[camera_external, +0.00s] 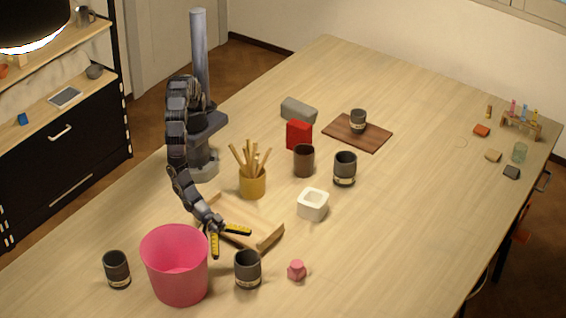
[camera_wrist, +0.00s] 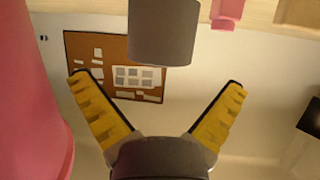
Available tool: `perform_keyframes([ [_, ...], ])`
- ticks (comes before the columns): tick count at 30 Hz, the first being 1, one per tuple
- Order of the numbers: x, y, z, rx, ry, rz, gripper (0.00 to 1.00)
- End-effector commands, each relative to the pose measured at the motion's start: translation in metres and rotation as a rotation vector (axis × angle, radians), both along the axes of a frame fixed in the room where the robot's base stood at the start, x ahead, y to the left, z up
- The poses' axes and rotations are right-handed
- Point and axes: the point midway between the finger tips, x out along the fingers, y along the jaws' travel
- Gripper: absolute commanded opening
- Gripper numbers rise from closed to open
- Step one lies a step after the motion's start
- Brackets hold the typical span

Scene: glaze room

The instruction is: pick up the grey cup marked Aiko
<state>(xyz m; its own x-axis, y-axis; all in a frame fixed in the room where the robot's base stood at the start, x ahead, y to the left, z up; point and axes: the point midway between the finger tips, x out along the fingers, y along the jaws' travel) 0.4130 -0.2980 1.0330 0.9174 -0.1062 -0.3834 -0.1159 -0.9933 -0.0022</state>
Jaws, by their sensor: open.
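Several dark grey cups with pale label bands stand on the table: one left of the pink bucket (camera_external: 117,268), one right of it (camera_external: 248,268), one at mid-table (camera_external: 345,167), and a smaller one on a brown board (camera_external: 358,120). The names on the bands are too small to read, so I cannot tell which says Aiko. My gripper (camera_external: 232,242) is open and empty, just behind and above the cup right of the bucket. In the wrist view, my open fingers (camera_wrist: 158,82) spread below a plain grey cup (camera_wrist: 162,30), apart from it; no label shows there.
The pink bucket (camera_external: 176,262) stands close left of my gripper and fills the wrist view's left edge (camera_wrist: 30,95). A wooden tray (camera_external: 262,237) lies beneath my gripper. A small pink object (camera_external: 297,270), white square pot (camera_external: 313,204) and yellow stick holder (camera_external: 252,182) stand nearby. The right front table is clear.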

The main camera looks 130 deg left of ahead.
Motion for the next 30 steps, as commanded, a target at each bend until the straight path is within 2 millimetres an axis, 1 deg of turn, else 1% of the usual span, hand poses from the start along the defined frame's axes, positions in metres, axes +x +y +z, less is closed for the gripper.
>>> perform_keyframes([
  [4,0.0,0.0,-0.008,0.0,0.0,0.0,1.0],
  [9,0.026,-0.002,-0.017,-0.004,-0.003,0.005,1.0],
  [13,0.042,-0.004,-0.023,-0.005,-0.003,0.004,1.0],
  [16,0.047,-0.005,-0.026,-0.004,-0.002,0.002,1.0],
  [21,0.046,-0.005,-0.026,-0.003,-0.001,0.001,1.0],
  [22,0.047,-0.006,-0.026,-0.003,-0.001,0.001,0.91],
  [23,0.046,-0.006,-0.026,-0.003,-0.001,0.001,0.79],
  [24,0.046,-0.006,-0.026,-0.003,-0.001,0.001,0.62],
  [25,0.046,-0.006,-0.026,-0.002,-0.001,0.001,0.49],
  [26,0.046,-0.006,-0.026,-0.003,-0.001,0.001,0.45],
  [30,0.046,-0.006,-0.025,-0.003,-0.001,0.001,0.44],
])
